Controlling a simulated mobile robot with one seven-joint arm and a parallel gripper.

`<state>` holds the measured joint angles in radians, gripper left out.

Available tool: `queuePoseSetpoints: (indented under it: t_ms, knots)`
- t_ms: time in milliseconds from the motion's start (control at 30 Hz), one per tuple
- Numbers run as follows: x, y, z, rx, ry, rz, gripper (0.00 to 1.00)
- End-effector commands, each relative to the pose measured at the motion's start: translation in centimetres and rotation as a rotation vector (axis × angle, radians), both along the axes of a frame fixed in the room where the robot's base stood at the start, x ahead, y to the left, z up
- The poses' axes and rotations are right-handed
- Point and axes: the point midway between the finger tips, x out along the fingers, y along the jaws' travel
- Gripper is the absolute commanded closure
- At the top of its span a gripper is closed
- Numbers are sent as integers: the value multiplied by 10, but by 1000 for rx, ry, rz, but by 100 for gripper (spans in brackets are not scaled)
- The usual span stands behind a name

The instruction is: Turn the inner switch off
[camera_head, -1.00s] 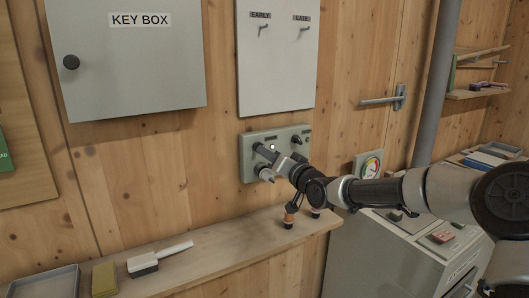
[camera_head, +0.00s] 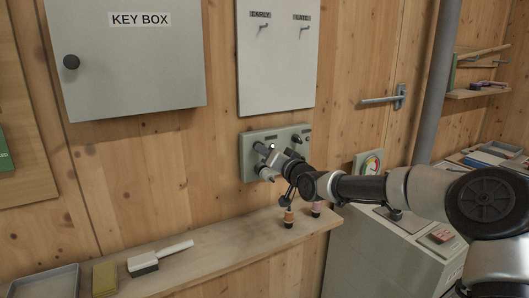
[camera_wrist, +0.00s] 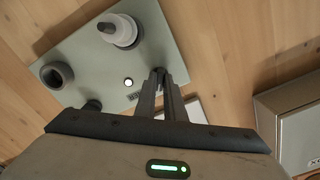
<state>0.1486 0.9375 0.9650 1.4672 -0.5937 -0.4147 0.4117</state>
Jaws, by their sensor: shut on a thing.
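The grey switch panel (camera_head: 247,165) is on the wooden wall below the hook board. My gripper (camera_head: 266,152) is at the panel's left part, beside a lit white lamp (camera_head: 272,146). In the wrist view my two fingers (camera_wrist: 162,76) are close together at the panel (camera_wrist: 85,48), beside the lit lamp (camera_wrist: 128,82). They are shut on a small switch, which they almost wholly hide; its position cannot be told. A white-topped knob (camera_wrist: 120,30), a dark round collar (camera_wrist: 57,75) and a dark knob (camera_wrist: 92,105) stand apart from the fingers.
A wooden shelf (camera_head: 222,252) below the panel carries a brush (camera_head: 145,263) and two small stampers (camera_head: 289,218). The key box (camera_head: 130,60) hangs upper left. A grey machine cabinet (camera_head: 375,255) stands at the right, below my arm.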

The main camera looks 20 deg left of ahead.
Motion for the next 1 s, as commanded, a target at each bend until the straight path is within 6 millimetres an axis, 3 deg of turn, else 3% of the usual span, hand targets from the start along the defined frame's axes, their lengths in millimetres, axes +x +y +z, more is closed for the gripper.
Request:
queuePoseSetpoints:
  t_ms: [367,1000]
  knots:
    - [0,0,-3,-103,-123,-1,100]
    - [1,0,-2,-489,-574,0,100]
